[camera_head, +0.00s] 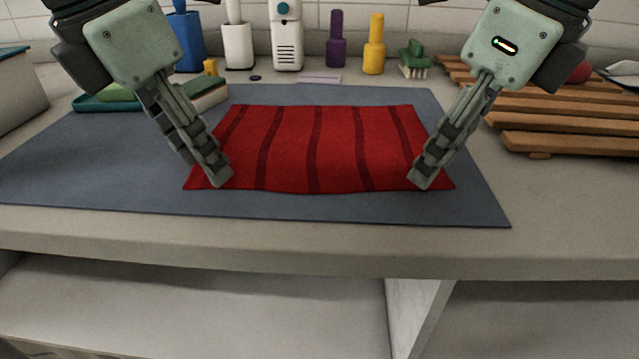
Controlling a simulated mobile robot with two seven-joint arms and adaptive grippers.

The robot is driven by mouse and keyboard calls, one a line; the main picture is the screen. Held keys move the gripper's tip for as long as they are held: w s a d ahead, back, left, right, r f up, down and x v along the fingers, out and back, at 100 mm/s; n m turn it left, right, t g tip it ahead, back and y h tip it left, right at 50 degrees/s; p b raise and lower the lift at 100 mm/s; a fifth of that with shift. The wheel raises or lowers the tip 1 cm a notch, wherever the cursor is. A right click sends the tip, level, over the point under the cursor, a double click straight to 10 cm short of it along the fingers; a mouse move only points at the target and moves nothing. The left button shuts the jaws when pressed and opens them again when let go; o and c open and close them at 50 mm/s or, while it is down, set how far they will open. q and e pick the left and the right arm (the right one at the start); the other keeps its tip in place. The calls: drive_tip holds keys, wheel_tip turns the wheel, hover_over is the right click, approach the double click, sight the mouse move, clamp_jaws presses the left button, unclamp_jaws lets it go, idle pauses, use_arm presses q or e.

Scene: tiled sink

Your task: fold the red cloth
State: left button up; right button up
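The red cloth (315,150) with darker stripes lies spread out on the blue-grey mat (110,165), slightly wavy. My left gripper (219,182) points down at its near left corner area, and my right gripper (421,183) points down at its near right corner area. Both grippers' fingers look closed together, with tips at or just above the cloth by its near edge. I see no fabric clearly pinched between them. The grippers hide small parts of the cloth's left and right sides.
A wooden slatted rack (570,125) stands at right. A green-and-white brush (413,60), yellow bottle (374,45), purple bottle (336,40) and white dispenser (286,40) line the back wall. A teal tray (105,103) and sponge (205,95) are at left. The near mat strip is clear.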

use_arm(q)
drive_tip(key=shift+f, duration=0.35)
use_arm(e)
drive_tip(key=shift+f, duration=0.35)
use_arm(q)
drive_tip(key=shift+f, duration=0.25)
use_arm(e)
drive_tip(key=shift+f, duration=0.25)
use_arm(q)
drive_tip(key=shift+r, duration=0.1)
drive_tip(key=shift+c, duration=0.3)
use_arm(e)
drive_tip(key=shift+r, duration=0.1)
drive_tip(key=shift+c, duration=0.3)
use_arm(q)
clamp_jaws()
use_arm(e)
clamp_jaws()
